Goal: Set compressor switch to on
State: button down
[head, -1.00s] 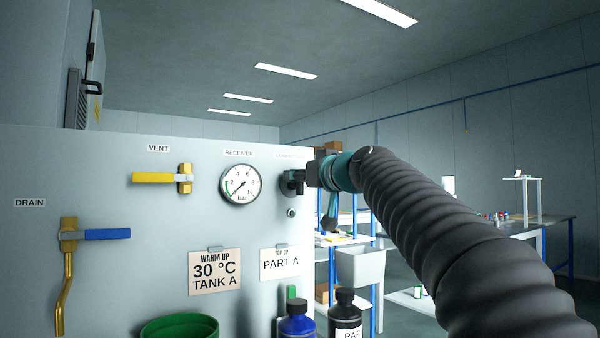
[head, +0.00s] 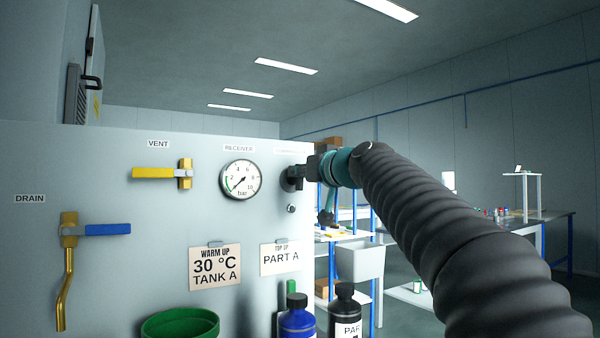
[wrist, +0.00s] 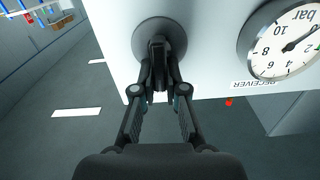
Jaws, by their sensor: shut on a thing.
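The compressor switch is a dark rotary knob on a round base (wrist: 172,38) at the right end of the pale panel (head: 130,225). It also shows in the head view (head: 288,178), partly covered by my gripper. The label above it is mostly too faint to read. My gripper (wrist: 160,75) is shut on the knob's handle (wrist: 158,48), with one finger on each side. In the head view my gripper (head: 304,170) reaches the knob from the right. The knob's on and off marks cannot be made out.
A receiver gauge (head: 240,180) sits left of the knob. A yellow vent lever (head: 155,173) and blue drain lever (head: 108,230) are farther left. A small round part (head: 291,209) is below the knob. Bottles (head: 298,320) and a green bin (head: 180,325) stand in front.

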jog(key=shift+w+d+f+m+p, duration=0.15)
jog(key=shift+d+f+m+p, duration=0.25)
jog(key=shift+m, duration=2.45)
jog(key=shift+w+d+f+m+p, duration=0.15)
jog(key=shift+m+p, duration=0.35)
jog(key=shift+m, duration=2.4)
jog(key=shift+w+d+f+m+p, duration=0.2)
jog(key=shift+f+m+p, duration=0.2)
jog(key=shift+m, duration=2.45)
jog(key=c, duration=1.2)
grip_release()
jog(key=shift+s, duration=0.15)
jog(key=v, duration=1.1)
jog(key=shift+s+d, duration=0.25)
jog(key=shift+d, duration=0.05)
